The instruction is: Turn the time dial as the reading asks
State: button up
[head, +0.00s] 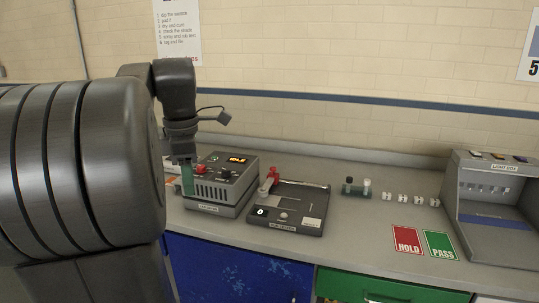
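The grey dryer box (216,193) stands on the bench left of centre. Its amber display (237,159) appears to read IDLE. A dark round dial (226,173) sits on its sloped top, right of a red knob or button (200,169). I cannot read dial markings or tell which setting it points to. My arm hides part of the box's left side, and the finger gap cannot be made out.
Right of the dryer is a black tester (291,204) with a red lever or clamp (269,180). Farther right are small bottles (357,188), white blocks (410,199), red HOLD (407,240) and green PASS (440,245) cards, and a light box (492,220). Bench space around the cards is clear.

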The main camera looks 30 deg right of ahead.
aim_at(226, 173)
jog(key=i+l+z, duration=0.2)
jog(key=i, duration=0.35)
jog(key=i+z, duration=0.15)
jog(key=i, duration=0.4)
